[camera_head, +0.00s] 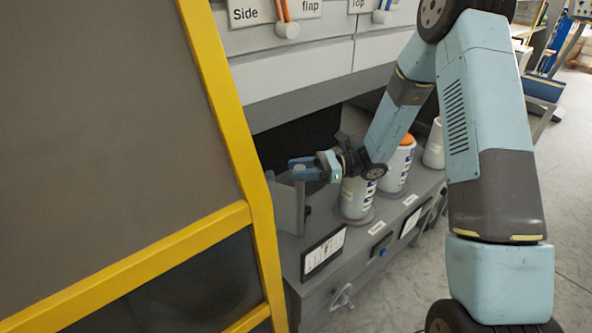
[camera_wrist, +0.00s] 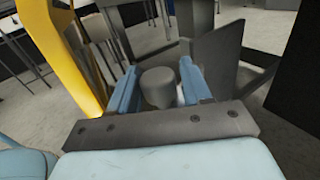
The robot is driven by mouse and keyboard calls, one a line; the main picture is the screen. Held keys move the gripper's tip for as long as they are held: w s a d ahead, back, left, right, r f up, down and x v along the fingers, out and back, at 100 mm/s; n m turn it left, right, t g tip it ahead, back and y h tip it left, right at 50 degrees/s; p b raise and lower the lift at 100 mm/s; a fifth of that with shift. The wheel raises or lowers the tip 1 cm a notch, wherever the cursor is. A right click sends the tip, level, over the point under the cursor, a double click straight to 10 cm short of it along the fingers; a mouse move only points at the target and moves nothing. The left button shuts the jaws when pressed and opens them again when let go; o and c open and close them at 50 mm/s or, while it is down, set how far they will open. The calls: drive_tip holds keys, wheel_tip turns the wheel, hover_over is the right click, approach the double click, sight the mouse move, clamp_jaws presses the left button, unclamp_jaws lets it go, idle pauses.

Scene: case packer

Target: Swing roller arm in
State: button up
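My gripper (camera_head: 303,169) is at the left end of the machine's ledge, reaching from the right. In the wrist view its two blue fingers (camera_wrist: 160,83) stand apart on either side of a short grey cylinder (camera_wrist: 159,88), which looks like the roller or knob of the arm. Whether the fingers press on it or leave a thin gap is not clear. A grey upright plate (camera_head: 288,205) stands just below the gripper in the head view. A dark grey plate (camera_wrist: 222,60) rises right of the fingers in the wrist view.
White canisters (camera_head: 356,197) and an orange-topped canister (camera_head: 398,165) stand on the ledge right of my gripper. A yellow frame (camera_head: 232,130) is close on the left. A flat screen (camera_head: 323,252) and a small handle (camera_head: 342,297) are on the front. Open floor lies at right.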

drive_tip(key=shift+o, duration=1)
drive_tip(key=v, duration=1.3)
drive_tip(key=shift+d, duration=0.35)
drive_tip(key=shift+w, duration=0.15)
